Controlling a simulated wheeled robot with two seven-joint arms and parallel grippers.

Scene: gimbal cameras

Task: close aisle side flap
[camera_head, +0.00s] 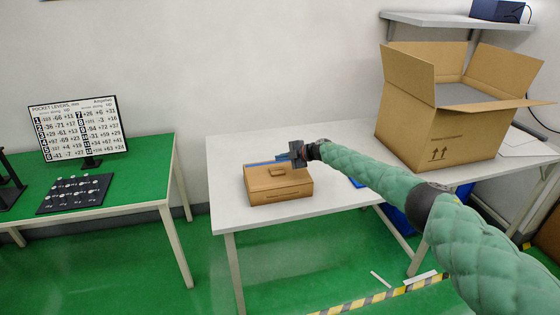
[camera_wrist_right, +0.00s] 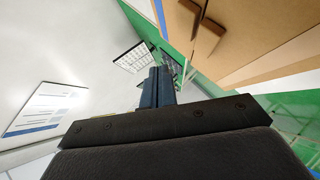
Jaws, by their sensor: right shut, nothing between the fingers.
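A large open cardboard box (camera_head: 430,135) stands on the right of the white table. One flap (camera_head: 407,77) stands up at its left and another (camera_head: 505,72) at its back right. A flap (camera_head: 500,105) along its near right edge looks folded outward. Grey material shows inside. I cannot tell which flap is the aisle side one. My right gripper (camera_head: 250,163) is over the far side of a small brown box (camera_head: 280,190), shut and empty, away from the large box. Its fingers also show in the right wrist view (camera_wrist_right: 155,85), beside cardboard. My left gripper is out of view.
The white table (camera_head: 230,155) has bare room left of the small box. A shelf (camera_head: 450,20) hangs behind the large box. A green table (camera_head: 135,175) at left holds a display (camera_head: 78,130) and a black board (camera_head: 75,194). A blue bin (camera_head: 397,218) is below.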

